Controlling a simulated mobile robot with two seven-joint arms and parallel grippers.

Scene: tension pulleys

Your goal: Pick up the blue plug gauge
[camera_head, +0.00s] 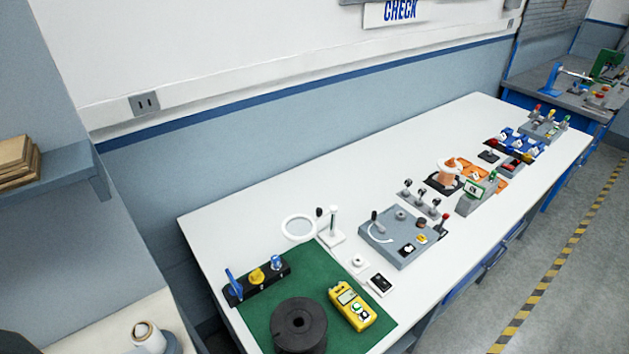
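A black holder block (243,294) stands along the left edge of a green mat (255,317) at the near end of the long white bench. It bears a tall, slim blue piece (233,283) at its left end, a yellow piece (257,276) in the middle and a shorter blue piece with a pale top (277,262) at its right end. All look upright. I cannot tell for sure which blue piece is the plug gauge. Neither of my grippers shows in this view.
A dark ring-shaped block (299,326) and a yellow meter (352,306) sit on the mat. A ring magnifier (299,228) stands behind the holder. A grey fixture (397,240) and several devices line the bench further right. The bench's back strip is clear.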

